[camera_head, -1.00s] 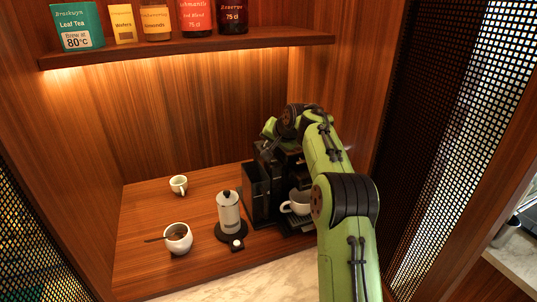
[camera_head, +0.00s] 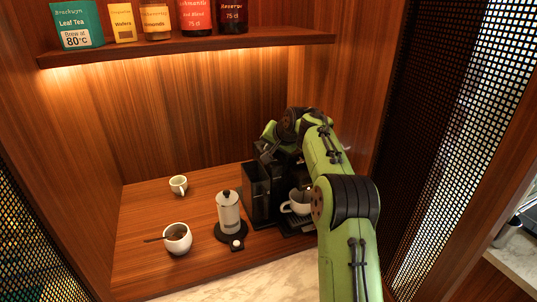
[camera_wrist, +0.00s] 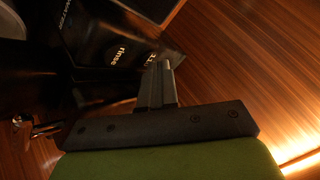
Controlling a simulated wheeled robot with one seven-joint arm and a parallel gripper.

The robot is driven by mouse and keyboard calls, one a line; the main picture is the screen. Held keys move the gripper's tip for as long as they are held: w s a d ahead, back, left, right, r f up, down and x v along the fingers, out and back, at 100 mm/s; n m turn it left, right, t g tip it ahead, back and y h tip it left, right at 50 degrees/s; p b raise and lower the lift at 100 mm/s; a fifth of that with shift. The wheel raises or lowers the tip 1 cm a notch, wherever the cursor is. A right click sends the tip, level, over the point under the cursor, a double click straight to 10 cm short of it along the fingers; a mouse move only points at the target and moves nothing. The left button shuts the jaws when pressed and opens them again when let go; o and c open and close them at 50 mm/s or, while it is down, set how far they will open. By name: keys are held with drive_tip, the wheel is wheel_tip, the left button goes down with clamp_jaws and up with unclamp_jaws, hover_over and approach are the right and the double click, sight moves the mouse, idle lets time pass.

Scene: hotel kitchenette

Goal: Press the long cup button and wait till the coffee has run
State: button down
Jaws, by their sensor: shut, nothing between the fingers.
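The black coffee machine (camera_head: 256,190) stands at the back right of the counter, partly hidden by my arm. A white cup (camera_head: 298,204) stands on its drip tray, below the outlet area. In the wrist view the machine's dark panel (camera_wrist: 95,35) shows a "rinse" label (camera_wrist: 118,52) and another label partly covered by my fingers. My gripper (camera_wrist: 162,66) is shut and empty, with its fingertips over the panel by that covered label. I cannot tell whether they touch it. In the head view my gripper (camera_head: 264,152) is above the machine. The long cup button and any coffee flow cannot be made out.
A white milk frother (camera_head: 228,212) on a black base stands left of the machine. A sugar bowl with a spoon (camera_head: 178,240) and a small cup (camera_head: 179,185) are further left. A shelf (camera_head: 190,48) with packets and bottles hangs above; a wooden wall is close at right.

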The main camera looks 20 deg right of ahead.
idle(0.3)
drive_tip(key=shift+r+p, duration=0.75)
drive_tip(key=shift+p, duration=0.2)
wheel_tip(320, 180, up, 5)
drive_tip(key=p, duration=0.5)
drive_tip(key=shift+r, duration=0.1)
